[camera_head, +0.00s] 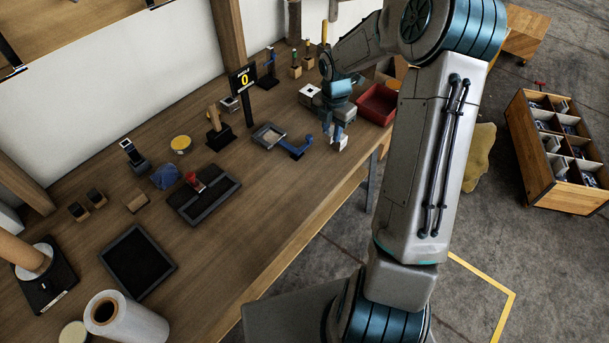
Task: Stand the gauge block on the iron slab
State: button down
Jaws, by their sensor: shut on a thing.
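My gripper (340,132) is at the end of my extended arm, near the right part of the workbench. It is shut on a small pale block, which I take for the gauge block (340,144); the block shows just below the fingers, near the bench's front edge. The fingers hide part of it, and I cannot tell whether it touches the bench. Two dark flat pieces lie left of my gripper: a square one (137,262) at the front left and a longer one (222,200) bearing a red-handled thing. I cannot tell which is the iron slab.
A blue-handled tool (296,150) and a shallow grey tray (268,136) lie left of my gripper. A red bin (377,104) stands to its right. A display (243,79) stands behind. Bare wood shows along the front.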

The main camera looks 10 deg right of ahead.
send_over(304, 179)
notch_tip(304, 179, down, 6)
jog(key=shift+s+f+p, duration=0.1)
jog(key=shift+p, duration=0.25)
jog(key=shift+f+p, duration=0.45)
jog(key=shift+f, duration=1.3)
jog(key=shift+f, duration=0.3)
jog(key=c, duration=1.2)
grip_release()
jog(key=shift+r, duration=0.1)
jog(key=shift+o, duration=0.2)
